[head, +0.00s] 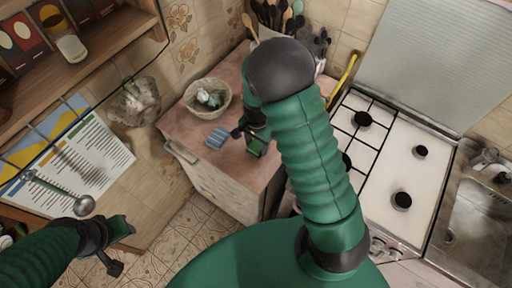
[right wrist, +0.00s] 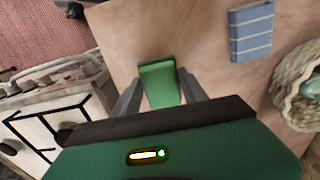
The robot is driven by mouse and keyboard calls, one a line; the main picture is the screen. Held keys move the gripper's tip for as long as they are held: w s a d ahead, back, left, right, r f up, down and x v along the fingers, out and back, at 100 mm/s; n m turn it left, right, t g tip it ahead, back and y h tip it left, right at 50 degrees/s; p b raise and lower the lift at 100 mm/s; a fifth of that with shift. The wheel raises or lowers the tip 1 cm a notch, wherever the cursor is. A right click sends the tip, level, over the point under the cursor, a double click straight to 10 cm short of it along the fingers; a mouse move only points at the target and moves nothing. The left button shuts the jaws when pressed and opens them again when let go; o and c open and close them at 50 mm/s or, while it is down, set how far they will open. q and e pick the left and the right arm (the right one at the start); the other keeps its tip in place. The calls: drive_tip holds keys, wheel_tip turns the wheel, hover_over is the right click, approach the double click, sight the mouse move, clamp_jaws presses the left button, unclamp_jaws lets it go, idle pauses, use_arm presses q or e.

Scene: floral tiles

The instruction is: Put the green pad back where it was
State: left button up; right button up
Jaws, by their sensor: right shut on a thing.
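The green pad (right wrist: 160,84) shows in the right wrist view between the two fingers of my right gripper (right wrist: 159,88), which is shut on it. In the head view the green pad (head: 256,146) is partly hidden by my right gripper (head: 248,138), over the right part of the wooden counter top. I cannot tell whether the pad touches the counter. My left gripper (head: 119,245) is at the lower left of the head view, away from the counter, with nothing seen in it. Its jaw opening is not clear.
On the counter (head: 183,117), a blue pad (head: 217,138) lies left of my right gripper, with a wicker basket (head: 191,95) behind it. A utensil holder stands at the back. A white gas stove (head: 392,160) is on the right. A ladle (head: 84,204) hangs near my left gripper.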

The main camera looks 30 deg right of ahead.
sight(258, 149)
drive_tip(key=f, duration=0.1)
drive_tip(key=d+f, duration=0.1)
drive_tip(key=f, duration=0.1)
drive_tip(key=shift+f, duration=0.3)
drive_tip(key=shift+a, duration=0.4)
drive_tip(key=o, duration=1.1)
drive_tip(key=shift+a, duration=0.15)
drive_tip(key=shift+c, duration=0.2)
drive_tip(key=shift+o, duration=0.6)
drive_tip(key=shift+d, duration=0.2)
drive_tip(key=shift+d, duration=0.1)
